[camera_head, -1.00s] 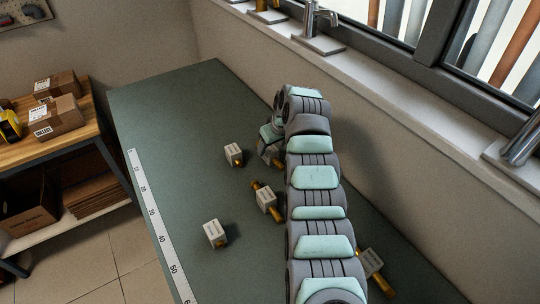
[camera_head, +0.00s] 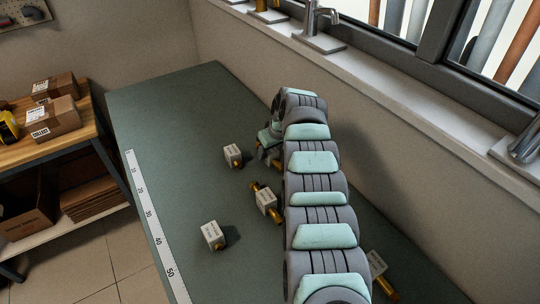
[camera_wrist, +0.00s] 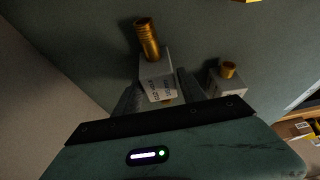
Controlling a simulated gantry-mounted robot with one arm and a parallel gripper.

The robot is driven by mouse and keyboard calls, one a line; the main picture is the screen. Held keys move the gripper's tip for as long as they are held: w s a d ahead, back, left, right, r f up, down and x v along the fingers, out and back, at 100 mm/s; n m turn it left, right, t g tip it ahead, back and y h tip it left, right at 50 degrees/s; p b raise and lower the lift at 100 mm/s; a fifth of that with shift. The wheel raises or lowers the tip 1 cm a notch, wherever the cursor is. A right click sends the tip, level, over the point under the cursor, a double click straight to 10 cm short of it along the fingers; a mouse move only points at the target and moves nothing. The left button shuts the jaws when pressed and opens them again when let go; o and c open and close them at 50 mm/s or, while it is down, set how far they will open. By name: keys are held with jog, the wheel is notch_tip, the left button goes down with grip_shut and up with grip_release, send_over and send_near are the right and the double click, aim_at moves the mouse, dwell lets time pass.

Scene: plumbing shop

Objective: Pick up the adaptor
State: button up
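Several brass fittings, each with a pale labelled block, are on the green bench; the labels are too small to tell which is the adaptor. My gripper (camera_head: 269,154) is low over the bench. In the wrist view, one fitting (camera_wrist: 158,76) stands between my two fingers (camera_wrist: 157,94), its threaded brass end pointing away. I cannot tell whether the fingers press on its block. A second fitting (camera_wrist: 227,82) lies just right of the right finger. My arm and gripper hide most of the held-area fitting in the head view.
Other fittings lie at the left (camera_head: 232,155), middle (camera_head: 266,201), front left (camera_head: 212,235) and front right (camera_head: 378,270). A ruler strip (camera_head: 153,220) runs along the bench's left edge. The wall and window sill (camera_head: 400,105) bound the right. The bench's far end is clear.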

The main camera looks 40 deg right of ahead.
grip_shut()
jog(key=shift+r, duration=0.1)
dwell(0.5)
notch_tip(320, 180, up, 8)
jog(key=shift+r+p, duration=0.2)
jog(key=shift+p, duration=0.7)
notch_tip(320, 180, up, 10)
jog(key=w+a+p, duration=0.1)
jog(key=p, duration=0.9)
jog(key=shift+a+r, duration=0.25)
jog(key=shift+a, duration=0.1)
